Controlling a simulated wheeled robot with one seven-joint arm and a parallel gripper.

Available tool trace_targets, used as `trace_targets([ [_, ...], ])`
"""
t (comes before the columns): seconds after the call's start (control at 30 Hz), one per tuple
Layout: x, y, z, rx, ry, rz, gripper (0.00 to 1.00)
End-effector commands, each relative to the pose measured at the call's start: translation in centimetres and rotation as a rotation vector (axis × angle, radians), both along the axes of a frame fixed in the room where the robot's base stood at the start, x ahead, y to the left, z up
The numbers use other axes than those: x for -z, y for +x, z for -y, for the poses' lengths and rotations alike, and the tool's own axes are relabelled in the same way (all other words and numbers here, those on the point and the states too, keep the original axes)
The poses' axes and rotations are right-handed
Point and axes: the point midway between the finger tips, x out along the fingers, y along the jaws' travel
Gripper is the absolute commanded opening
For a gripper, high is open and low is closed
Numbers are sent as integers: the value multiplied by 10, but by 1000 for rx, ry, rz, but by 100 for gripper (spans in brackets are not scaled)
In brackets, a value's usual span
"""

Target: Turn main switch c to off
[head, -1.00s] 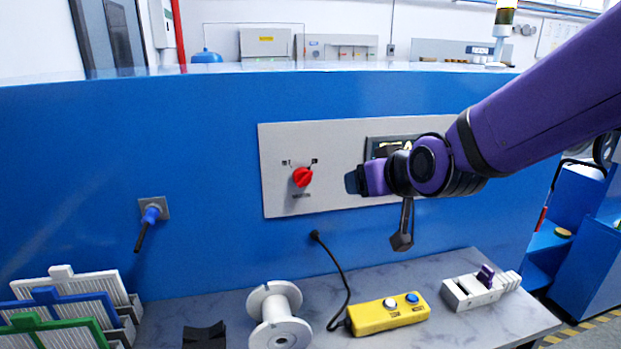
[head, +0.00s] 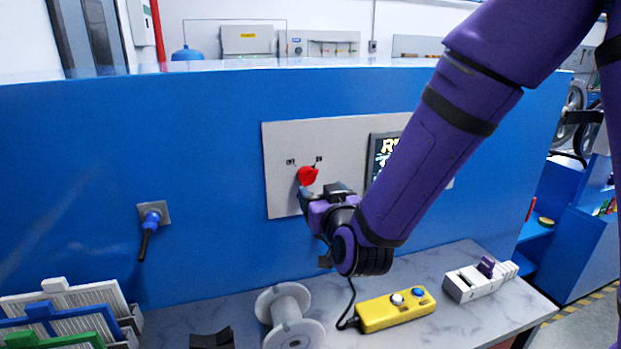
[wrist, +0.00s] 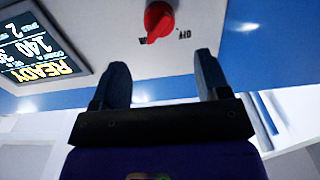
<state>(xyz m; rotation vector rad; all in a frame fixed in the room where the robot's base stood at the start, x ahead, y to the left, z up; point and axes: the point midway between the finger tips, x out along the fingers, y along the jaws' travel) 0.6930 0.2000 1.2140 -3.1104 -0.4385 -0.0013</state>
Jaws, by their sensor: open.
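The main switch is a red rotary knob (head: 307,176) on the left part of a light grey panel (head: 283,143) on the blue wall. It also shows in the wrist view (wrist: 158,20), at the top, with an OFF label to its right. My gripper (head: 317,191) is just below and in front of the knob in the head view. In the wrist view its two dark fingers (wrist: 160,78) are apart, with nothing between them, and point toward the panel, the knob lying beyond their tips. The lower part of the panel is partly hidden by my gripper.
A lit display (wrist: 38,42) reading READY sits on the same panel. On the bench below are a white spool (head: 290,322), a yellow two-button box (head: 394,309) with a cable, and a grey-white block device (head: 480,280).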

Motion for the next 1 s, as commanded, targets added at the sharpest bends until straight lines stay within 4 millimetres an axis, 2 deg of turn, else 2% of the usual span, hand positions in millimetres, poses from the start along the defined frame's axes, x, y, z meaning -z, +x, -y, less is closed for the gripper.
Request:
trace_targets([
  [0.3, 0, 54, -15, 2, 1, -1, 69],
  [0.5, 0, 76, -21, 0, 0, -1, 69],
  [0.9, 0, 83, -23, 0, 0, 0, 69],
  [0.93, 0, 83, -23, 0, 0, 0, 67],
  [1.0, 0, 83, -23, 0, 0, -1, 51],
])
